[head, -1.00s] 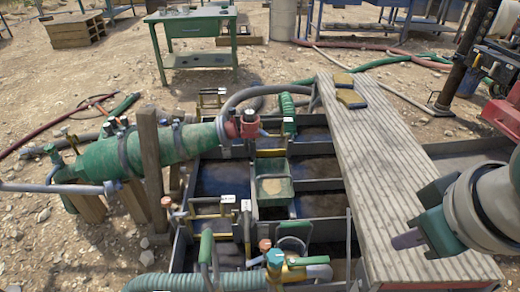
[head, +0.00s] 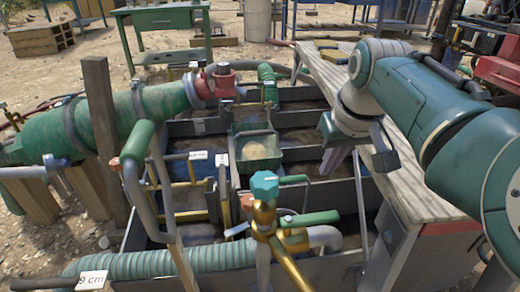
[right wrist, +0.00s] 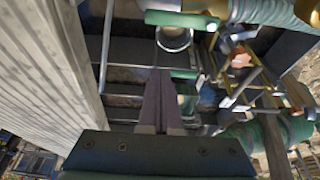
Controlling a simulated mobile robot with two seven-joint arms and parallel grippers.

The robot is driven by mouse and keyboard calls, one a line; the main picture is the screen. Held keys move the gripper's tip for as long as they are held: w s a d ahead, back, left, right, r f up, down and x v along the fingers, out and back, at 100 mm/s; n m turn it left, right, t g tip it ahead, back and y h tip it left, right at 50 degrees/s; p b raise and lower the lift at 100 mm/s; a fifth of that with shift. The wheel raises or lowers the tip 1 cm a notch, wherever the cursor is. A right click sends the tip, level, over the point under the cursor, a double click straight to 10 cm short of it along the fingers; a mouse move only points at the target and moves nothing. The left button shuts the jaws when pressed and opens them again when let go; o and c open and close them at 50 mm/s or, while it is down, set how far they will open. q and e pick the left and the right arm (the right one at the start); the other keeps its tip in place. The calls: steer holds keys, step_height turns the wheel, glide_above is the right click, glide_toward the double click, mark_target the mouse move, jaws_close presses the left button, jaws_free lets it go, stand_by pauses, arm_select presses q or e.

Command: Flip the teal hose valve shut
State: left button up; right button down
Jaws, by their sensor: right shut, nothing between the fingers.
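The teal-capped brass valve (head: 264,186) stands upright at the near edge of the tank in the head view, where a ribbed teal hose (head: 160,263) meets a grey elbow pipe. A green lever handle (head: 308,218) sticks out to its right, and a brass bar slants down toward the bottom edge. My right gripper (head: 332,161) is above the tank, beyond and to the right of the valve, apart from it. Its purple-grey fingers are shut and empty, and they also show in the right wrist view (right wrist: 162,78). I cannot pick out the valve surely there. My left gripper is out of sight.
A tall green-handled lever (head: 137,143) rises left of the valve. A large green pipe (head: 85,130) and a wooden post (head: 104,140) stand at left. A plank walkway (head: 425,190) runs along the right, under my arm. A small green tray (head: 258,152) sits mid-tank.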

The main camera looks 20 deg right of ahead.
mark_target(310, 220)
steer(key=shift+w, duration=0.1)
steer(key=shift+f, duration=0.15)
steer(key=a+b+x, duration=0.1)
steer(key=b+x, duration=0.9)
steer(key=s+p, duration=0.2)
steer(key=s, duration=0.2)
steer(key=shift+p, duration=0.4)
